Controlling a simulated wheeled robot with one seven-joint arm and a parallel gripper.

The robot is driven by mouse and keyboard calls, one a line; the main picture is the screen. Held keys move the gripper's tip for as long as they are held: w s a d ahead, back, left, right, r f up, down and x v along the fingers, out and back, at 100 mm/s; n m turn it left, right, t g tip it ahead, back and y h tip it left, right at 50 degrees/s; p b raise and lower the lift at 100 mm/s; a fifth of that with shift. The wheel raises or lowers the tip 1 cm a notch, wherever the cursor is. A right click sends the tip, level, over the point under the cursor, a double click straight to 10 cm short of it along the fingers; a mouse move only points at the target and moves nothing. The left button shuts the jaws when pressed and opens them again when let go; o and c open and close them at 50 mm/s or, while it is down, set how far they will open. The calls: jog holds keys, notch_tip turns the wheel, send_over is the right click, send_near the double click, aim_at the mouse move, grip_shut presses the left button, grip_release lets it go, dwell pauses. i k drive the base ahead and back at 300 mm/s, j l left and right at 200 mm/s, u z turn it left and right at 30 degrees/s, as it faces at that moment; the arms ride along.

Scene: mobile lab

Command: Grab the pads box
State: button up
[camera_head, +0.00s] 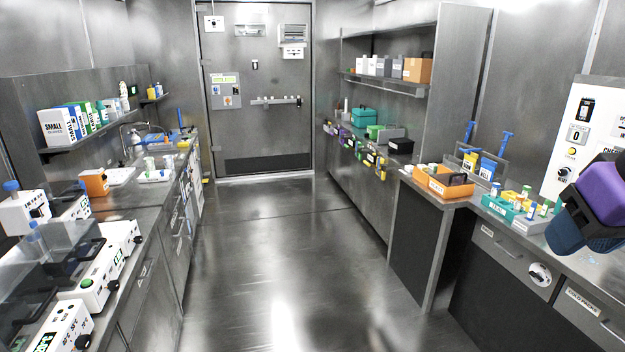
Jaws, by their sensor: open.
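I cannot make out a label that reads pads on any box. Several upright boxes, one a white box marked SMALL (58,127), stand on the left wall shelf (95,137). On the right wall shelf (385,84) stand white and grey boxes and a brown box (417,70). Their labels are too small to read.
An orange tray (432,189), a teal rack (497,209) and a white panel (582,135) are on the right bench. White devices (95,285) crowd the left bench. The floor (275,255) between the benches is clear up to the closed door (257,130).

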aim_at(372, 130)
jog(key=i+u, duration=0.45)
jog(key=i, duration=1.3)
jog(key=i+z, duration=0.15)
jog(key=i, duration=0.45)
jog(key=i+j+z, duration=0.15)
jog(key=i, duration=0.45)
jog(key=i+j+z, duration=0.1)
jog(key=i+j, duration=0.15)
jog(key=i, duration=0.35)
jog(key=i+j+z, duration=0.2)
jog(key=i+z, duration=0.15)
jog(key=i+j+z, duration=0.75)
jog(key=i+j, duration=0.05)
jog(key=i, duration=0.05)
